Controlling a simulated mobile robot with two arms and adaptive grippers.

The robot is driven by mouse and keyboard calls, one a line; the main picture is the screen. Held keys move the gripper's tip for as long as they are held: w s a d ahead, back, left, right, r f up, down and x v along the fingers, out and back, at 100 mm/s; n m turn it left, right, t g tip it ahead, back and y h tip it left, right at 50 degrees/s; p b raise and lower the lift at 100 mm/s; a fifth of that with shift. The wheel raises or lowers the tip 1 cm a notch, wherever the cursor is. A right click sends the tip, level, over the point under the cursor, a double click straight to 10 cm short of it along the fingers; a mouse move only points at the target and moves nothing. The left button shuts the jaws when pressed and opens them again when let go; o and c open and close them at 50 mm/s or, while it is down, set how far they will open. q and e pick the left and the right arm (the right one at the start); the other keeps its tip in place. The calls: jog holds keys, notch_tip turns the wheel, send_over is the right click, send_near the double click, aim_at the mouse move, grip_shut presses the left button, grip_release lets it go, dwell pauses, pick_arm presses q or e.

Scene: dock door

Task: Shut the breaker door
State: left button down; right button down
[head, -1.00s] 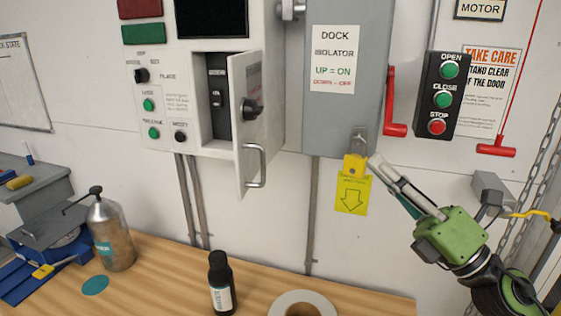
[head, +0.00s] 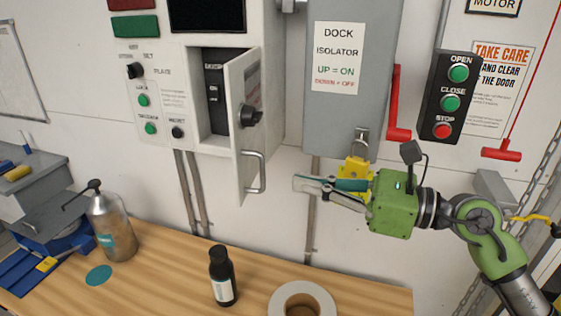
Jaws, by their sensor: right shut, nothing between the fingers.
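The breaker door (head: 244,150) is a white panel hinged on the control cabinet (head: 160,60). It stands open, swung out toward me, with a black knob (head: 250,116) and a grey bar handle (head: 262,172) on its face. The dark breaker (head: 214,92) shows in the recess to its left. My right gripper (head: 297,184) is shut and empty, its fingers pointing left. Its tips are just right of the bar handle, with a gap between them in the picture. My left gripper is not in view.
A grey isolator box (head: 345,120) with a yellow padlock (head: 352,170) hangs right of the cabinet. A red lever (head: 396,110) is beside it. On the wooden bench (head: 170,275) below stand a spray bottle (head: 112,228), a dark bottle (head: 222,275) and a tape roll (head: 302,291).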

jog(key=p+x, duration=0.2)
jog(key=x, duration=0.3)
dwell(0.4)
